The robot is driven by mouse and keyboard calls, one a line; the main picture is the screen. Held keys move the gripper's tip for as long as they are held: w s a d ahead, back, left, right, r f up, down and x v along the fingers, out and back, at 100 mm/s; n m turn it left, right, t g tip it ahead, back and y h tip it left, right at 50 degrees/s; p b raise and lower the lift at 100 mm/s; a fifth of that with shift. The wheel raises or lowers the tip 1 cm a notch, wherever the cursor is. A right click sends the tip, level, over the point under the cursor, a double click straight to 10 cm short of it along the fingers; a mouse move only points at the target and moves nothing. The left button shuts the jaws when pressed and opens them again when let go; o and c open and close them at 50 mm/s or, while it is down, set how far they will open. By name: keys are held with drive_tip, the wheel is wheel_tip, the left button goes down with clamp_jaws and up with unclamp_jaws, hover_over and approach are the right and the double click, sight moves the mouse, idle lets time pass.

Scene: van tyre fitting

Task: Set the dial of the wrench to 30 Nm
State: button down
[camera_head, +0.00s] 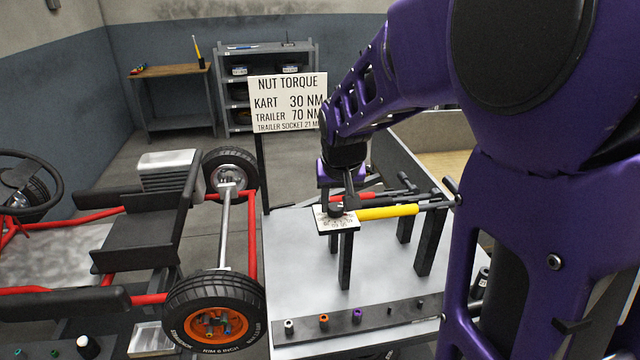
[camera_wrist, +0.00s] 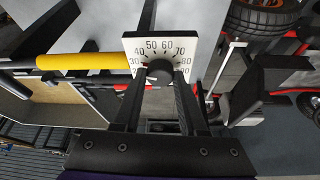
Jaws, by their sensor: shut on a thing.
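The torque wrench has a yellow handle (camera_head: 388,212) and a white dial plate (camera_head: 326,223) at its left end, lying across dark posts. The wrist view shows the plate (camera_wrist: 132,43) with numbers from about 30 to 80 legible; the lowest ones are partly covered. My gripper (camera_wrist: 161,76) is shut on the dark round dial knob (camera_wrist: 159,68) in the middle of the plate. In the head view my gripper (camera_head: 337,202) comes down on the knob from above. I cannot make out the knob's pointer or which number it faces.
A sign (camera_head: 287,103) reads kart 30 Nm, trailer 70 Nm. Coloured sockets stand on a dark strip (camera_head: 345,328) at the table's (camera_head: 300,260) front. A kart with an orange-rimmed wheel (camera_head: 215,320) stands left.

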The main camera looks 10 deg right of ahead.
idle(0.4)
drive_tip(key=shift+c, duration=2.2)
unclamp_jaws()
